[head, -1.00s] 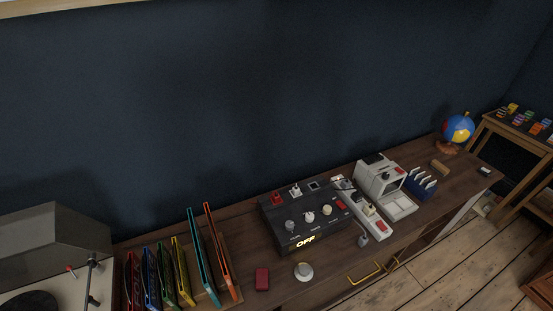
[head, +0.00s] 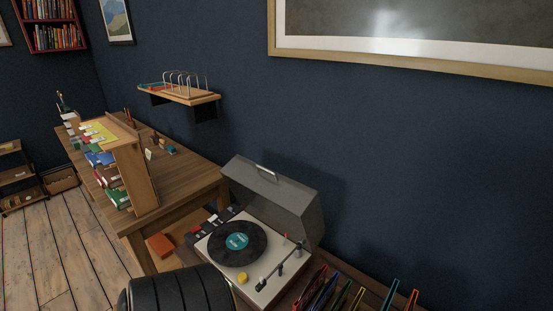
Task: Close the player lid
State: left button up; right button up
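The record player (head: 265,292) stands on the cabinet at the lower middle of the head view. Its smoky grey lid (head: 275,198) is raised and tilted back, with a light handle (head: 266,172) on its upper edge. A black record (head: 237,243) with a teal label lies on the platter. The tonearm (head: 283,266) lies to the right of the record, and a yellow knob (head: 243,278) is at the front. A black ribbed part, likely of my own arm, shows at the bottom left of the player. Neither gripper is in view.
Coloured upright frames (head: 340,297) stand close to the right of the player. A wooden desk (head: 190,178) with a paper sorter (head: 138,175) is at the left. A wall shelf (head: 190,97) with a wire rack hangs behind. An orange-red box (head: 160,245) sits low beside the player.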

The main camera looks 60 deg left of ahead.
aim_at(316, 230)
jog(key=u, duration=1.95)
